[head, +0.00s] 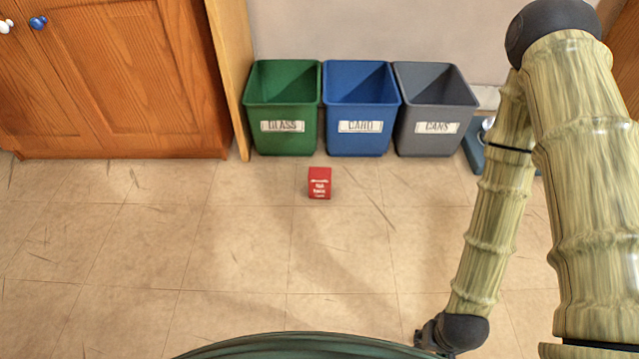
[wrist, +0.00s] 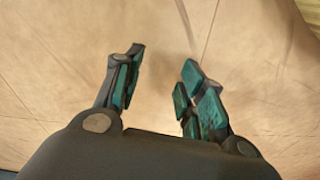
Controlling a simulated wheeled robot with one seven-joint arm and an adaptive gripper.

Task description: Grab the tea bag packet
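A small red packet (head: 319,183) with white lettering stands on the tiled floor in the head view, in front of the green and blue bins. I take it to be the tea bag packet. My gripper shows in the wrist view (wrist: 164,82) with its two teal-padded fingers apart and nothing between them. Only bare floor lies beyond the fingers there, and the packet is not in that view. In the head view my arm hangs at the right, and its lower end is at the bottom edge, well to the right of and nearer than the packet.
A green bin (head: 282,140) labelled GLASS, a blue bin (head: 361,141) and a grey bin (head: 429,142) labelled CANS stand against the wall. A wooden cabinet (head: 120,80) is at the left. A blue-grey object (head: 474,152) is partly hidden behind my arm. The floor (head: 240,240) around the packet is clear.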

